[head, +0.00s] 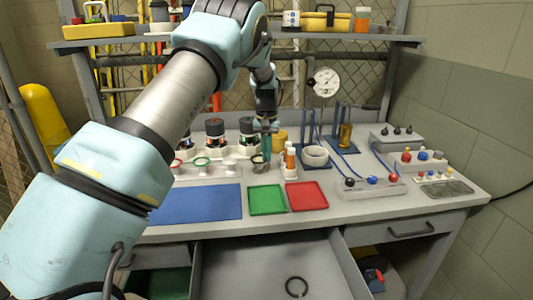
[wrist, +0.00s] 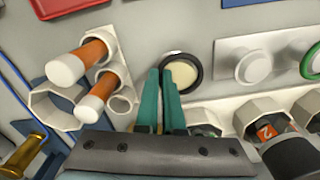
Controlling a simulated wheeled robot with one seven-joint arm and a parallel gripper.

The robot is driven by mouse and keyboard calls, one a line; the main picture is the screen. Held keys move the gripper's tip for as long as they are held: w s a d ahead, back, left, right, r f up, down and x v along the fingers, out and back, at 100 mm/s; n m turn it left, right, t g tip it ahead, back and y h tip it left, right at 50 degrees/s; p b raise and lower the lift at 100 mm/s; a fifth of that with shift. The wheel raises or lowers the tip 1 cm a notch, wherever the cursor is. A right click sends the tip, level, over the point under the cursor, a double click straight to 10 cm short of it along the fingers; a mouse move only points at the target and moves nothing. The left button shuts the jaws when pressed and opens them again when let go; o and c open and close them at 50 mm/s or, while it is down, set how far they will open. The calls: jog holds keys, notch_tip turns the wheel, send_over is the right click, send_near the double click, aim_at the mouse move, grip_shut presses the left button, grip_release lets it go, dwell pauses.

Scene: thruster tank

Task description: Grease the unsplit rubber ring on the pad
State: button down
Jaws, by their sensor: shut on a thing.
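My gripper (head: 267,142) reaches down over the back of the bench. In the wrist view its teal fingers (wrist: 166,88) are close together, with the tips at the left edge of a black ring (wrist: 196,84). The ring is around or over a cream round surface (wrist: 182,74); I cannot tell how deep it sits. The fingers appear shut on this ring. Another dark ring (head: 296,287) lies in the open drawer (head: 240,270). The blue mat (head: 195,204) is bare.
A green tray (head: 267,199) and a red tray (head: 306,196) lie empty at the front. Orange bottles with white caps (wrist: 98,52) stand close left of the fingers in the wrist view. A green ring (wrist: 311,62) sits on the pale plate at right.

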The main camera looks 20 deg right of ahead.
jog(key=m, duration=0.9)
jog(key=n+p, duration=0.1)
jog(key=n, duration=0.8)
jog(key=shift+f+p, duration=0.2)
jog(key=shift+p, duration=0.2)
jog(key=shift+a, duration=0.1)
jog(key=m, duration=0.4)
jog(key=shift+s+m, duration=0.1)
jog(key=shift+m, duration=0.2)
